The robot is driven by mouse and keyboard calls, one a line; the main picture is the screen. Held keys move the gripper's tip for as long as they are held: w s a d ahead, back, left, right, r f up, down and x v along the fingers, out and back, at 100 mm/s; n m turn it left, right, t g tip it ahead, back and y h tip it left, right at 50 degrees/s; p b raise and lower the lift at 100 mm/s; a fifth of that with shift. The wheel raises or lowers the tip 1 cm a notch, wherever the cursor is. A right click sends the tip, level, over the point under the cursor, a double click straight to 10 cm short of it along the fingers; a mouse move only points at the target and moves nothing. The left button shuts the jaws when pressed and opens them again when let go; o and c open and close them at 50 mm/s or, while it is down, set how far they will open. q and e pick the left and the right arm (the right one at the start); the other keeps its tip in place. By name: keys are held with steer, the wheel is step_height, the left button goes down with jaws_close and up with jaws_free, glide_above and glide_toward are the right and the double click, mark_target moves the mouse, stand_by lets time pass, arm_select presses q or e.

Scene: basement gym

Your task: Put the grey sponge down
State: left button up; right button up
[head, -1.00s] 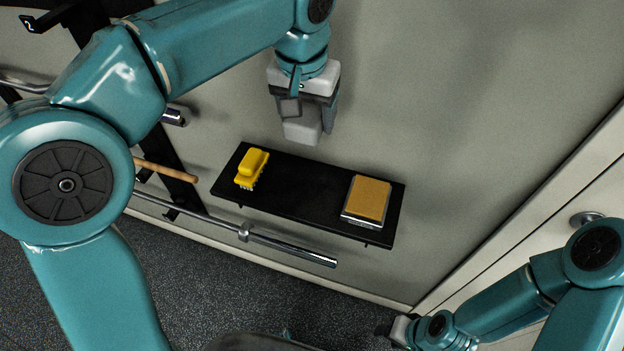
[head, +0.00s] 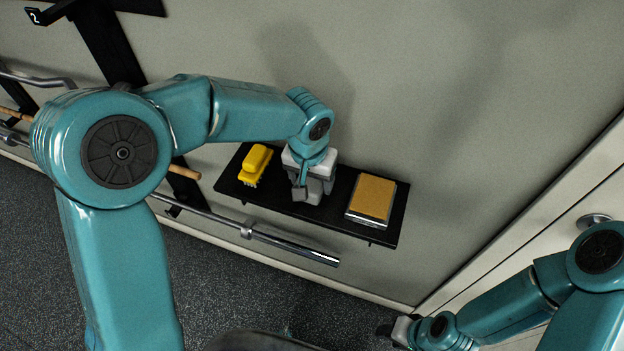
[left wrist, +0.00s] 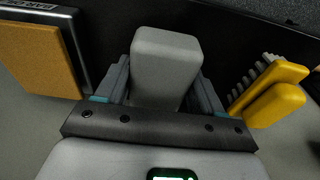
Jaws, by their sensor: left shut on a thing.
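The grey sponge (left wrist: 165,62) is a pale grey block between the two fingers of my left gripper in the left wrist view. My left gripper (head: 310,190) is shut on it over the middle of the black shelf (head: 336,215). In the head view the sponge (head: 313,192) shows low between the fingers, close to the shelf top. I cannot tell whether it touches the shelf. My right gripper (head: 397,331) is at the lower right, away from the shelf, and its jaws are too small to read.
A yellow brush (head: 256,163) lies on the shelf to the left of the sponge. A silver box with a tan top (head: 372,199) lies to the right. Chrome bars (head: 290,248) run below the shelf. A grey wall (head: 440,120) stands behind.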

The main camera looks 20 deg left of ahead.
mark_target(309, 184)
arm_select(q)
steer(key=shift+f, duration=0.5)
steer(key=shift+f, duration=0.15)
steer(key=o, duration=0.9)
steer(key=shift+o, duration=0.2)
steer(key=shift+r, duration=0.4)
step_height(309, 184, up, 12)
steer(key=s, duration=0.1)
steer(key=shift+s+f, duration=0.25)
steer(key=shift+s, duration=0.15)
